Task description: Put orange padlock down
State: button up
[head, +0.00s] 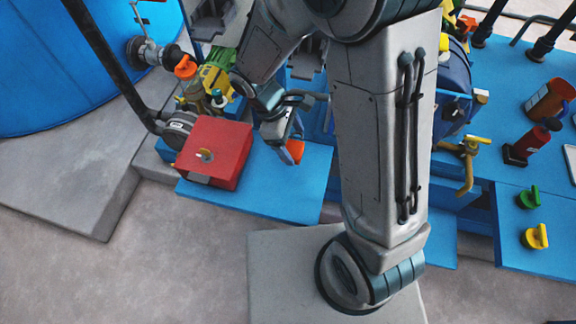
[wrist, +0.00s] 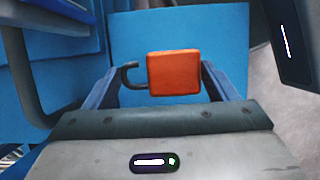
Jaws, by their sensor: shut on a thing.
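The orange padlock (wrist: 174,73) is between the fingertips of my gripper (wrist: 163,88) in the wrist view. Its dark curved shackle (wrist: 130,76) points left. In the head view the orange padlock (head: 294,149) shows at the end of my gripper (head: 290,148), over the blue platform (head: 265,190). My gripper is shut on it. I cannot tell how far the padlock is above the platform surface. In the wrist view the blue platform (wrist: 180,30) lies beyond the padlock.
A green padlock (head: 528,197), a yellow padlock (head: 535,237), a red bottle (head: 533,141) and an orange container (head: 550,100) are on the right bench. The blue platform between the box and my arm has bare room.

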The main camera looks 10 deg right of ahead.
notch_tip(320, 180, down, 8)
jog(key=shift+s+a+f+b, duration=0.1)
jog(key=shift+b, duration=0.75)
jog(key=shift+f, duration=0.1)
jog(key=o, duration=1)
jog(key=p+v, duration=0.1)
jog(key=v, duration=0.6)
jog(key=shift+r+p, duration=0.4)
jog(key=shift+s, duration=0.1)
